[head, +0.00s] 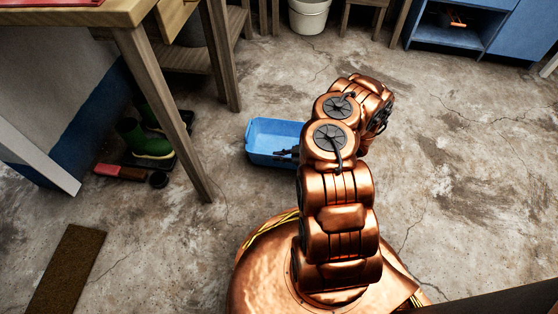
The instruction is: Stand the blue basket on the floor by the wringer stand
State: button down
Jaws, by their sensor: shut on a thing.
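The blue basket (262,128) is an open rectangular tub in the middle of the head view, left of my copper arm. My gripper (286,154) is shut on the basket at its near right side. My arm hides the basket's right end. I cannot tell whether the basket touches the floor or hangs just above it. No wringer stand can be made out for certain.
A wooden table (150,70) stands at the left, its leg close to the basket. Green boots (146,143) are on a dark tray beneath it. A white bucket (309,15) and a blue cabinet (460,35) are at the back. The right floor is clear.

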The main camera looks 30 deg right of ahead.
jog(key=shift+f+b, duration=0.3)
jog(key=shift+f, duration=0.6)
jog(key=shift+r, duration=0.1)
jog(key=c, duration=1.3)
grip_release()
jog(key=shift+o, duration=0.2)
